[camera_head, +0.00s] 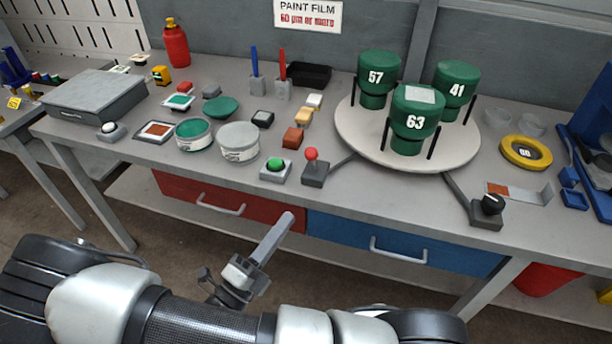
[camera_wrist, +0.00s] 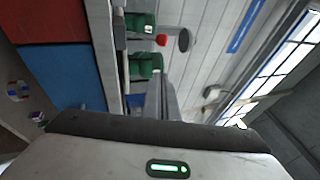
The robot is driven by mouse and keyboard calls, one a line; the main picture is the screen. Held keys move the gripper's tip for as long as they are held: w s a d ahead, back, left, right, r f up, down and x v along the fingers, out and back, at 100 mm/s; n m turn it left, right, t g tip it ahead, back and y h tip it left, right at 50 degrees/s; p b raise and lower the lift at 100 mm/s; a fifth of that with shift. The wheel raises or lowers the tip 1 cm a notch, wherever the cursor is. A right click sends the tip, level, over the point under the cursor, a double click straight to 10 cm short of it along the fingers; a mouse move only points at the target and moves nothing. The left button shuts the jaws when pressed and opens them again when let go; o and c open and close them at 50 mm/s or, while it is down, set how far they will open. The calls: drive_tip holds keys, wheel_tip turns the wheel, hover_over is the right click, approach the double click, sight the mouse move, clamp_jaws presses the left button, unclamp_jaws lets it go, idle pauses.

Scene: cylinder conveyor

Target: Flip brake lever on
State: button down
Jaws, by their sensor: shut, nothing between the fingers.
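Two levers stand on the workbench. One has a red knob (camera_head: 311,154) on a short stick over a dark box, left of the turntable. The other has a black knob (camera_head: 492,204) on a grey base at the front right. No label shows which is the brake lever. My gripper (camera_head: 288,218) is in front of the bench, near the drawers, apart from both levers. Its fingers are together and empty. The shut fingers also show in the wrist view (camera_wrist: 163,98).
A round turntable (camera_head: 350,138) carries green cylinders marked 57, 63 (camera_head: 407,143) and 41. A green button (camera_head: 275,166) sits left of the red-knobbed lever. Tins and small blocks crowd the bench's left. Red (camera_head: 185,190) and blue (camera_head: 340,231) drawers are below, closed.

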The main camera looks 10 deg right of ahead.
drive_tip(key=shift+d, duration=0.1)
approach(314, 149)
drive_tip(key=shift+w+d, duration=0.85)
drive_tip(key=shift+d, duration=1.25)
drive_tip(key=shift+r, duration=0.15)
drive_tip(key=w+d+r+g+y+p, duration=0.1)
drive_tip(key=p, duration=0.3)
drive_tip(key=w+d+r+n+g+y+p, duration=0.1)
drive_tip(key=w+p, duration=0.1)
drive_tip(key=p, duration=0.3)
drive_tip(key=w+r+y+p, duration=0.1)
drive_tip(key=r+p, duration=0.1)
drive_tip(key=p, duration=0.2)
drive_tip(key=shift+w+d+r+n+g+p, duration=0.1)
drive_tip(key=shift+w+d+n+g+p, duration=0.2)
drive_tip(key=shift+d+g+p, duration=0.1)
drive_tip(key=shift+w+d+r+p, duration=0.1)
drive_tip(key=shift+w+d+p, duration=0.35)
drive_tip(key=shift+w, duration=0.5)
drive_tip(key=shift+w+d+r+p, duration=0.1)
drive_tip(key=shift+w+d+p, duration=0.1)
drive_tip(key=shift+w+d, duration=0.6)
